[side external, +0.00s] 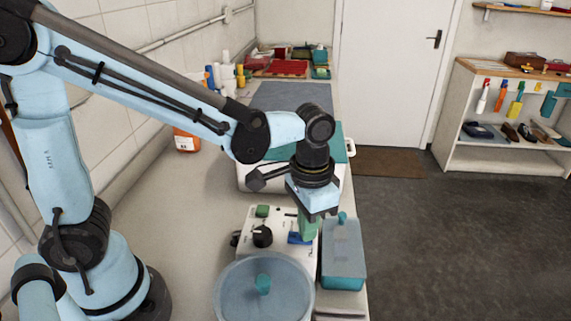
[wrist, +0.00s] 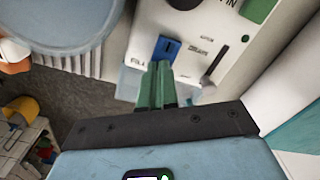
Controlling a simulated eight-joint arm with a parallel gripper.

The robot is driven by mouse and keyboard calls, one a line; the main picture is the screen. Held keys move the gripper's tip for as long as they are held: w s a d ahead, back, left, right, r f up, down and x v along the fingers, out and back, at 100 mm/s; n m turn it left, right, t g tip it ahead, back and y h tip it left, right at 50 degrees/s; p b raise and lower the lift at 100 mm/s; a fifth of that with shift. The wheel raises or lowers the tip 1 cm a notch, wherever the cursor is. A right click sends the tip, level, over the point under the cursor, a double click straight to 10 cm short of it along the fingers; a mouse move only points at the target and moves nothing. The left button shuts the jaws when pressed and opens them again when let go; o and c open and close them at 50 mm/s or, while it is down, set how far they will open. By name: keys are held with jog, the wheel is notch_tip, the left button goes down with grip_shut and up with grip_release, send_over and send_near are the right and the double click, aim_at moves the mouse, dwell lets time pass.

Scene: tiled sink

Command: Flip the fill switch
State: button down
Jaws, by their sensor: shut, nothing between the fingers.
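The fill switch is a blue rocker (wrist: 166,48) on a white control panel (wrist: 205,20), with a "FILL" label beside it in the wrist view. In the side view the blue switch (side external: 297,238) shows at the right part of the panel, partly beside my fingers. My gripper (wrist: 160,66) has green fingers, shut together and empty. Their tips are right at the switch's near edge in the wrist view; I cannot tell whether they touch it. In the side view my gripper (side external: 306,236) points down over the panel's right edge.
A black knob (side external: 262,236) and a green button (side external: 262,211) sit left of the switch. A slot with a slider (wrist: 216,64) is beside it. A round lidded tub (side external: 238,292) stands in front, and a teal lidded box (side external: 343,270) to the right.

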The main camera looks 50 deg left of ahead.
aim_at(291, 233)
jog(key=shift+r, duration=3.5)
jog(key=shift+a, duration=0.1)
jog(key=s+a+n+t, duration=0.1)
jog(key=a+t, duration=0.1)
jog(key=a, duration=0.1)
jog(key=a+f+n+t, duration=0.1)
jog(key=a+t, duration=0.1)
jog(key=a, duration=0.1)
jog(key=s+a+t, duration=0.1)
jog(key=a+t, duration=0.1)
jog(key=a, duration=0.2)
jog(key=shift+s+f+n, duration=0.2)
jog(key=shift+s+n, duration=0.1)
jog(key=shift+n, duration=0.1)
jog(key=shift+s+a+f+t, duration=0.1)
jog(key=shift+a+t, duration=0.4)
jog(key=shift+t, duration=0.1)
jog(key=d+r+m+g, duration=0.7)
jog(key=d+r+m, duration=0.1)
jog(key=d, duration=0.1)
jog(key=shift+w+d+r+m, duration=0.25)
jog(key=shift+w+r+m, duration=0.15)
jog(key=shift+w, duration=0.05)
